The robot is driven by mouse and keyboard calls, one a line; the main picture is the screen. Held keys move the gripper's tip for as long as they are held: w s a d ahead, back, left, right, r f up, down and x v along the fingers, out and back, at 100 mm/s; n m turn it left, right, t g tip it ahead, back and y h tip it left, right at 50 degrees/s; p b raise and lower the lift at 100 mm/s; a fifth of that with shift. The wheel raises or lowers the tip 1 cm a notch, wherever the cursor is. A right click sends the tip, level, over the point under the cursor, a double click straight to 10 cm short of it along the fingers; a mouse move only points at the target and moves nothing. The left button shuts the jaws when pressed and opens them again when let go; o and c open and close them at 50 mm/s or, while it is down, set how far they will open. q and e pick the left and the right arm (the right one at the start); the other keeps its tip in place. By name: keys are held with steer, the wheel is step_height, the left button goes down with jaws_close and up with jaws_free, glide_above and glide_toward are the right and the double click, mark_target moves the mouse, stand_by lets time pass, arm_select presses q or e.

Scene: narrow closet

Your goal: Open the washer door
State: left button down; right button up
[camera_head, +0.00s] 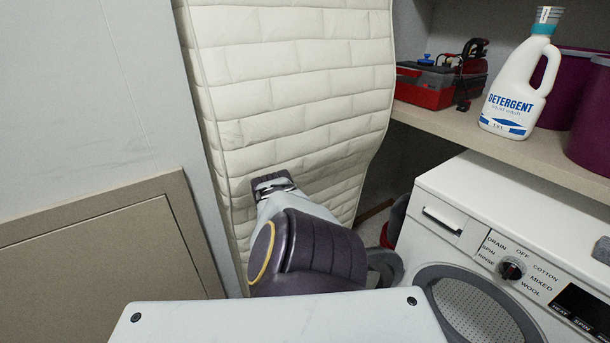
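The white washer (496,214) stands at the right and is cut off by the right and bottom edges. Its round door (430,284) has a dark grey rim and a perforated grey inner face, and looks closed; its lower part is out of frame. No gripper fingers show at the door or elsewhere in view. A dark purple and grey part of my own body rises in the middle, left of the washer.
A shelf (480,140) above the washer holds a detergent bottle (518,85), a red toolbox (424,88) and purple containers (590,115). A tall quilted cream panel (290,80) stands behind the middle. A beige framed panel (110,260) is at the left wall.

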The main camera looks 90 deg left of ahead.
arm_select(q)
steer(key=shift+a, duration=0.1)
stand_by(0.3)
steer(key=c, duration=1.7)
jaws_free()
steer(key=shift+o, duration=0.2)
steer(key=shift+f, duration=0.1)
